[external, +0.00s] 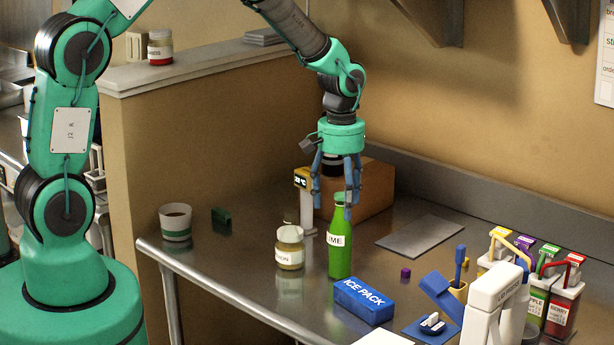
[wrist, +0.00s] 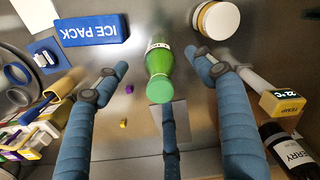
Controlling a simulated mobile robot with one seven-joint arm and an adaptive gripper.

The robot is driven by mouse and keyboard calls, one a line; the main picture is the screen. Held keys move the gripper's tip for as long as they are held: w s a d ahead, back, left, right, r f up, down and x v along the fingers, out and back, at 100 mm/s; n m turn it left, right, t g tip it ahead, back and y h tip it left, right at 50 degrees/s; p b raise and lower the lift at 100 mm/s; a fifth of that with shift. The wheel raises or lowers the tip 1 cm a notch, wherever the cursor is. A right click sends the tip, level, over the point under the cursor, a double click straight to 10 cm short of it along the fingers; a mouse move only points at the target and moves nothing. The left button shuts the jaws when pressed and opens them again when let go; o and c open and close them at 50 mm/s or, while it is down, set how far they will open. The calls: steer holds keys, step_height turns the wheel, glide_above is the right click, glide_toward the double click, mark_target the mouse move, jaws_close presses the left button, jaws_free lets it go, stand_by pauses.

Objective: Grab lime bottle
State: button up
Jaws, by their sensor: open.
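The lime bottle (external: 340,240) is green with a white label and stands upright on the steel table. In the wrist view the bottle (wrist: 159,68) shows from above, its pale green cap toward the camera. My gripper (external: 338,208) is open, its blue fingers pointing down just above and around the bottle's top in the external view. In the wrist view my gripper (wrist: 160,75) has fingers on either side of the bottle, with gaps, and a third finger below it. No finger clearly touches it.
A cream jar (external: 290,247) stands close left of the bottle. A blue ice pack (external: 363,300) lies in front right. A thermometer stand (external: 303,190) and brown box (external: 375,192) are behind. Colored sauce bottles (external: 562,300) stand at right. A grey sheet (external: 420,236) lies flat at back right.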

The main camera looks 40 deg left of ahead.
mark_target(341, 220)
steer(key=shift+f, duration=0.1)
steer(key=shift+w+f, duration=0.15)
steer(key=shift+f, duration=2.4)
jaws_close()
